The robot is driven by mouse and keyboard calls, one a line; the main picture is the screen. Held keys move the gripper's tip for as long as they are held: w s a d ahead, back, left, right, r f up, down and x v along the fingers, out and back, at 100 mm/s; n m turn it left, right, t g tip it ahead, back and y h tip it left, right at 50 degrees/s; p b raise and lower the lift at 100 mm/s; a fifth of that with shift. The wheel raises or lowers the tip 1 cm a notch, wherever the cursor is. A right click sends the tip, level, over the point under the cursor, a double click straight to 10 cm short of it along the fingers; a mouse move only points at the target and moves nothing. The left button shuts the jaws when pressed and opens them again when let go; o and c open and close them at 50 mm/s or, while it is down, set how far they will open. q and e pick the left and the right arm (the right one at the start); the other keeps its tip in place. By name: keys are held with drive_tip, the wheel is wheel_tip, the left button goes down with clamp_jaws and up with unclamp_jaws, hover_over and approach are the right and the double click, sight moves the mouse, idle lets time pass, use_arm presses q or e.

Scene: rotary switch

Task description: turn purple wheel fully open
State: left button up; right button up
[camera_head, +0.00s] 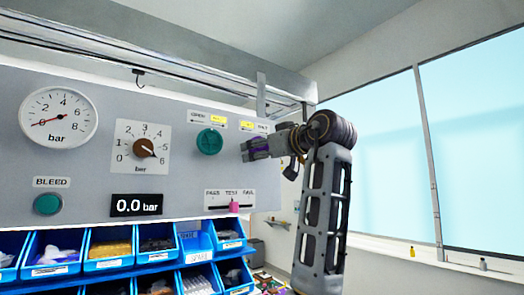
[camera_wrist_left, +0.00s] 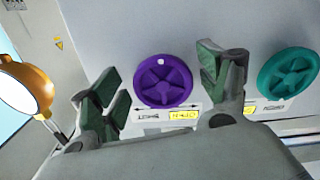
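The purple wheel (camera_wrist_left: 165,80) is on the grey panel in the left wrist view, with a pale dot near the top of its rim. My left gripper (camera_wrist_left: 158,72) is open, with one finger on each side of the wheel; I cannot tell whether either finger touches it. In the head view the purple wheel (camera_head: 259,144) is mostly hidden behind my left gripper (camera_head: 247,149), which is at the panel's right end. Labels with arrows sit by the wheel, one yellow. My right gripper is in neither view.
A teal wheel (camera_head: 209,141) is close beside the purple one. The panel also bears a round gauge (camera_head: 59,118), a brown knob (camera_head: 144,147), a teal button (camera_head: 48,204), a "0.0 bar" display (camera_head: 136,206) and a pink slider (camera_head: 234,207). Blue bins (camera_head: 108,263) stand below.

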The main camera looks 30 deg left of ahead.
use_arm(q)
drive_tip(key=shift+s+d+r, duration=0.1)
drive_tip(key=shift+d, duration=0.05)
drive_tip(key=v, duration=1.1)
drive_tip(key=shift+s+d, duration=0.15)
drive_tip(key=shift+d, duration=0.15)
idle(0.5)
